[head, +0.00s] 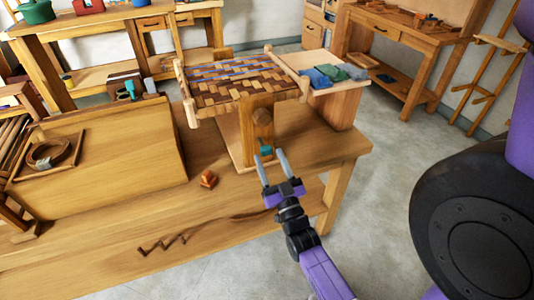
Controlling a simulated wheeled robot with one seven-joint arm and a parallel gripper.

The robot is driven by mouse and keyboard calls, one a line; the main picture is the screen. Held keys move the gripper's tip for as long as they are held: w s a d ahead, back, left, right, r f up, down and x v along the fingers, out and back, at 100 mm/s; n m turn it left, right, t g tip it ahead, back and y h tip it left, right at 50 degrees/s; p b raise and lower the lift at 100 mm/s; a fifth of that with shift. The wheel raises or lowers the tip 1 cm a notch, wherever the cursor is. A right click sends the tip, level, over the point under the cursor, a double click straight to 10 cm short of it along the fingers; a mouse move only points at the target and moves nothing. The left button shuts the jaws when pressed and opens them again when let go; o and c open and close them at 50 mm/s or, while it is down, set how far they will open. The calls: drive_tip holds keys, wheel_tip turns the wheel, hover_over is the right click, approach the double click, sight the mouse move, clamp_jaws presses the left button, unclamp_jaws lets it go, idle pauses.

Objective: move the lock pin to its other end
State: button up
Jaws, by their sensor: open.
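A small teal piece (265,150), which looks like the lock pin, sits low on the front of the upright wooden post (258,134) of a stand. A round wooden knob (262,116) is above it. The stand carries a woven bark seat (238,78) in a wooden frame. My gripper (272,162) is open, with two grey fingers pointing up the picture towards the teal piece. The fingertips are just below and right of it, and nothing shows between them. I cannot tell whether a finger touches the teal piece.
The workbench (100,235) holds a sloped board (120,150) at left and a small orange-brown block (208,179). A dark twisted rod (162,245) lies near the front edge. Folded cloths (335,74) rest on a wooden block (338,102) at right. Bare floor lies right of the bench.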

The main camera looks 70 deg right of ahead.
drive_tip(key=shift+v, duration=2.3)
drive_tip(key=s+a+r+n+t+y, duration=0.1)
drive_tip(key=a+r+n+t+y, duration=0.2)
drive_tip(key=a+y, duration=1)
drive_tip(key=s+a+r+n+g+y, duration=0.1)
drive_tip(key=s+a+n+y, duration=0.1)
drive_tip(key=a, duration=0.7)
drive_tip(key=s+a+r+n+g+y, duration=0.1)
drive_tip(key=s+a+n+y, duration=0.1)
drive_tip(key=s+a+n, duration=0.2)
drive_tip(key=s+a, duration=0.3)
drive_tip(key=a, duration=0.2)
drive_tip(key=shift+s+a+n+g, duration=0.3)
drive_tip(key=shift+n, duration=0.1)
